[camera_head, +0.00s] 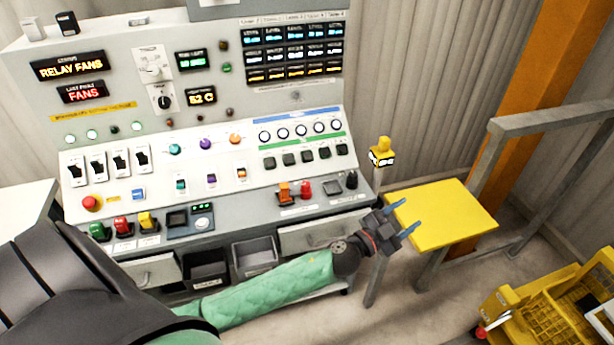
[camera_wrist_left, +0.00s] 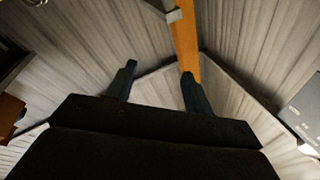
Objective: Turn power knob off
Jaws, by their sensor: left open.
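The control console (camera_head: 300,194) fills the left and middle of the head view. Two rotary knobs sit on its upper panel: a black knob (camera_head: 163,102) and, above it, a pale knob (camera_head: 151,69). Their labels are too small to read, so I cannot tell which is the power knob. My left gripper (camera_head: 404,217) is open and empty, right of the console's lower front and well away from both knobs. Its two spread fingers also show in the left wrist view (camera_wrist_left: 157,78), with nothing between them. My right gripper is not in view.
A yellow-topped table (camera_head: 443,216) stands close to my left gripper. A grey rail (camera_head: 550,120), an orange post (camera_head: 545,95) and a yellow cart (camera_head: 560,305) are at the right. Coloured knobs, switches and buttons cover the console's lower panel. Open drawers (camera_head: 255,257) are below.

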